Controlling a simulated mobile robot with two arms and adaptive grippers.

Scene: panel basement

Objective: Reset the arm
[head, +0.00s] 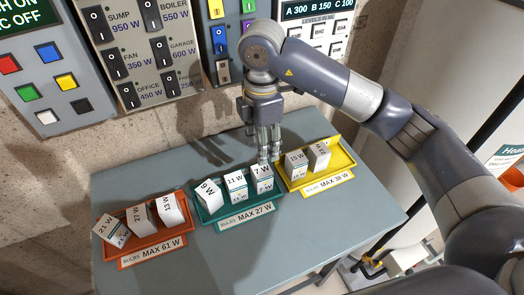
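My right arm comes in from the right and bends down over the table. Its gripper (269,155) points down at the back edge of the teal tray (209,216), just behind the white 7 W bulb box (263,180). The fingers look close together. I cannot tell whether they touch the box or whether they are open or shut. The 9 W box (208,193) and 11 W box (236,185) stand in the same tray, the 9 W one tilted. My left gripper is not in view.
The orange tray (152,252) at left holds three tilted boxes. The yellow tray (334,176) at right holds the 15 W box (296,164) and another tilted box (319,156). A switch panel (142,50) and a coloured-button panel (48,80) are on the wall behind. The grey table's front (300,245) is clear.

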